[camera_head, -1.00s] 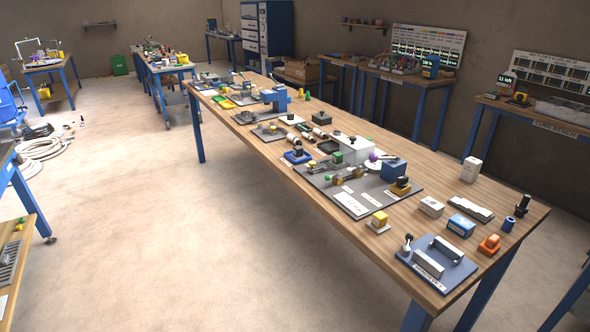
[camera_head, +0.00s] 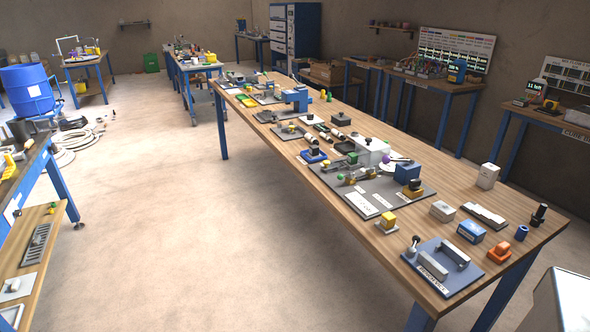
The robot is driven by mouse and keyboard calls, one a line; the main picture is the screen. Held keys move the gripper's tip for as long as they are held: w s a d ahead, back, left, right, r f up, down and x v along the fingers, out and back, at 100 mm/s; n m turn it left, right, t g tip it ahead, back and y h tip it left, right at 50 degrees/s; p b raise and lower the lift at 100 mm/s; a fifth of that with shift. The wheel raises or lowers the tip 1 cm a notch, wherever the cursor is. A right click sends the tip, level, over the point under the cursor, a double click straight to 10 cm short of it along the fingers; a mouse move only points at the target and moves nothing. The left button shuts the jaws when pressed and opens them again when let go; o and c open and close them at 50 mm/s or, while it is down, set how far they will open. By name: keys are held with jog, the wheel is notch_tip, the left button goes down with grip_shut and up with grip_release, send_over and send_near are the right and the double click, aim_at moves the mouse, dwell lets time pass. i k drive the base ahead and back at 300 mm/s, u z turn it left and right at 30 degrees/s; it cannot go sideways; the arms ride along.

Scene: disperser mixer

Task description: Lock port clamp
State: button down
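No port clamp can be made out for certain at this distance. The long wooden table (camera_head: 335,207) crosses the view and carries several small devices. A grey board (camera_head: 330,179) on it holds a white box-shaped unit (camera_head: 372,152), a blue block (camera_head: 407,173) and small metal fittings. A slate-blue plate (camera_head: 470,262) with two light metal bars and a small upright lever (camera_head: 413,243) lies at the near end. My gripper is not in view, and nothing is seen touching these things.
Clear concrete floor (camera_head: 190,220) lies left of the long table. A side bench (camera_head: 42,225) stands at the left edge, with a blue drum (camera_head: 27,90) and coiled hose (camera_head: 75,143) behind it. A pale boxy thing (camera_head: 570,300) fills the lower right corner.

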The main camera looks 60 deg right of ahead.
aim_at(327, 166)
jog(key=z, duration=0.05)
jog(key=i, duration=1.1)
jog(key=u, duration=0.15)
jog(key=k, duration=0.6)
jog(key=z, duration=0.1)
jog(key=i, duration=0.4)
jog(key=z, duration=0.05)
